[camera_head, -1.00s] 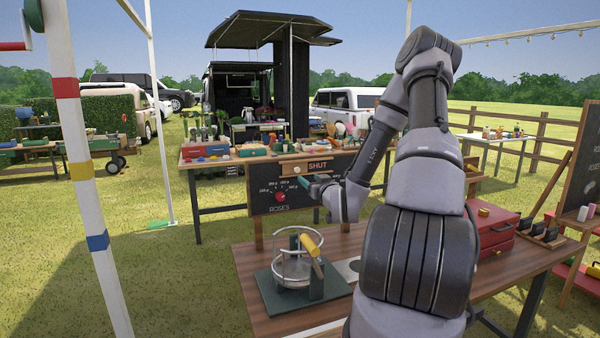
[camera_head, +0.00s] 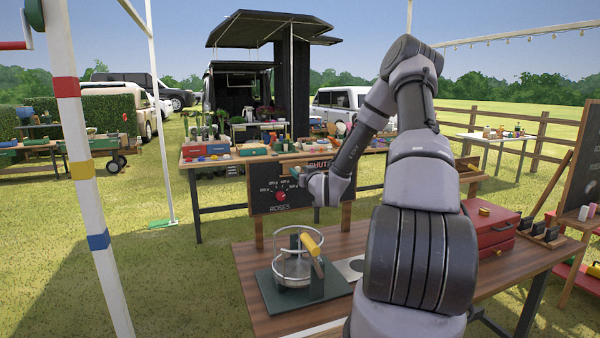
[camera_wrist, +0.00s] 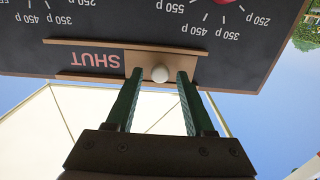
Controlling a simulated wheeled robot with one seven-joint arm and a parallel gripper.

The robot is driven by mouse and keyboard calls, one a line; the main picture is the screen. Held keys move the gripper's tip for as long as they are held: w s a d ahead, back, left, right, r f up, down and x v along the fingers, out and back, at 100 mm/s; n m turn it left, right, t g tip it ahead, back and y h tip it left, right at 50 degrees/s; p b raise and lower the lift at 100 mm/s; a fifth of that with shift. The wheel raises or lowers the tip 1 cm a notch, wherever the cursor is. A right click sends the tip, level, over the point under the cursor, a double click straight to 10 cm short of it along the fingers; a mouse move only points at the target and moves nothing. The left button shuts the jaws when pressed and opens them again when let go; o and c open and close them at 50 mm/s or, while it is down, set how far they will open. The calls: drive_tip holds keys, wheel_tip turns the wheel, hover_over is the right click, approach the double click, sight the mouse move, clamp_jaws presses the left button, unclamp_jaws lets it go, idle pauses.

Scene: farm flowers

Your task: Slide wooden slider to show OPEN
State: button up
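The wooden slider (camera_wrist: 150,61) sits in its rails on the black sign board (camera_wrist: 250,55), which appears upside down in the wrist view. Its pale round knob (camera_wrist: 160,73) lies between the two green fingers of my gripper (camera_wrist: 160,76), with a gap on each side. My gripper is open around the knob. The red word SHUT (camera_wrist: 98,60) shows beside the slider. In the head view my gripper (camera_head: 298,173) is at the upper part of the board (camera_head: 262,194) and hides much of the slider. OPEN is not visible.
The board has dials marked with prices, one with a red knob (camera_head: 281,196). A wooden table (camera_head: 255,256) in front holds a wire-basket device (camera_head: 293,262) and red boxes (camera_head: 490,225). A crowded table (camera_head: 195,165) stands behind the board.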

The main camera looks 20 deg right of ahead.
clamp_jaws()
idle(1.2)
